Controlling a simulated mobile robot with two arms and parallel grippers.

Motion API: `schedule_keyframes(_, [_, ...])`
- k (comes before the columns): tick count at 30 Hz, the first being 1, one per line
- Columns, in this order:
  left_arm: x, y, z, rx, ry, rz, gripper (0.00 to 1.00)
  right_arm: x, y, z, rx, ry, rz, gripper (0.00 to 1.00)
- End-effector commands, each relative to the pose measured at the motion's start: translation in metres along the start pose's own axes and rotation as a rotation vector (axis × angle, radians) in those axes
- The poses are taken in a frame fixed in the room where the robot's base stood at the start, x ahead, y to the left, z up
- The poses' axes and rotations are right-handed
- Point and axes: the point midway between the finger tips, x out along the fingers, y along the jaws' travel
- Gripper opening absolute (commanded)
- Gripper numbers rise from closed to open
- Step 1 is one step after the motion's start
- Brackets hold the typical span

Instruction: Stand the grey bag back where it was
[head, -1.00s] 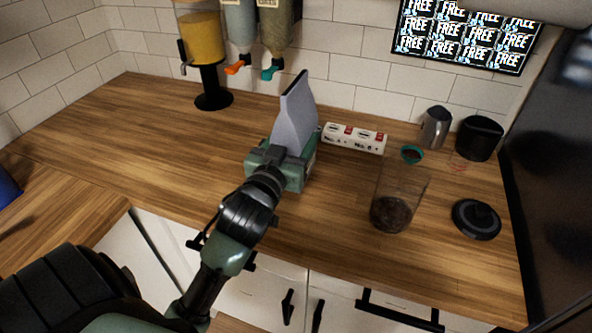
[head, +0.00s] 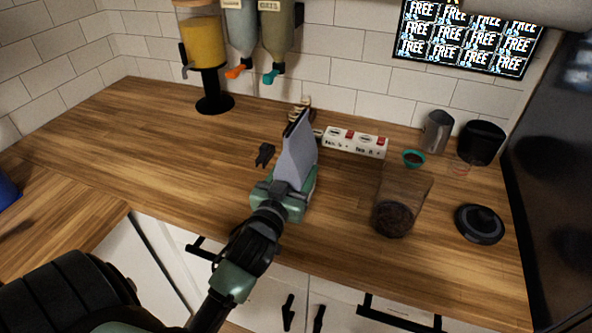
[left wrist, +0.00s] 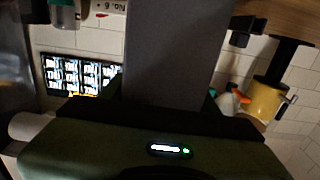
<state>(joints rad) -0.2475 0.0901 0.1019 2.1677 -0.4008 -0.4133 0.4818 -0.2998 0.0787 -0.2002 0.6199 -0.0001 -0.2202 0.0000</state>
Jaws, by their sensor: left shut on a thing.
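The grey bag (head: 297,155) is a flat, light grey pack with a dark top edge. It leans a little in the head view, above the middle of the wooden counter. My left gripper (head: 290,166) is shut on the grey bag, and its green body hides the bag's lower part. I cannot tell whether the bag touches the counter. In the left wrist view the bag (left wrist: 175,50) fills the middle in front of the gripper body. A small dark piece (head: 265,154) shows left of the bag; it may be a finger. My right gripper is not in view.
A clear container with dark contents (head: 393,217) is to the right, with a black disc (head: 480,223) beyond. A small brown object (head: 302,106) is partly hidden behind the bag. The counter's left side is clear.

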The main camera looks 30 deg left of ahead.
Motion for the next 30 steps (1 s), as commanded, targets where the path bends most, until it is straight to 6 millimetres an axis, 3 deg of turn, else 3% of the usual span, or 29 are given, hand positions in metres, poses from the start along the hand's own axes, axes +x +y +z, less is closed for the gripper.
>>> schedule_keyframes(1, [0.000, 0.000, 0.001, -0.001, -0.001, 0.000, 0.68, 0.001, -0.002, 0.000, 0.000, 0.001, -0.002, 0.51])
schedule_keyframes(3, [0.000, 0.000, 0.001, 0.000, -0.001, 0.000, 0.82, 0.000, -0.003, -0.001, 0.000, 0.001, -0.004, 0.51])
schedule_keyframes(14, [0.000, 0.000, -0.005, 0.001, 0.000, 0.000, 0.82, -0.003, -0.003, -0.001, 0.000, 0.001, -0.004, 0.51])
schedule_keyframes(17, [-0.012, 0.000, 0.000, -0.001, -0.002, 0.000, 0.82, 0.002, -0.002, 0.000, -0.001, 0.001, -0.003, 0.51])
schedule_keyframes(30, [-0.101, 0.000, 0.001, -0.002, -0.004, -0.001, 0.82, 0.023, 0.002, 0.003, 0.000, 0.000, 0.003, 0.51])
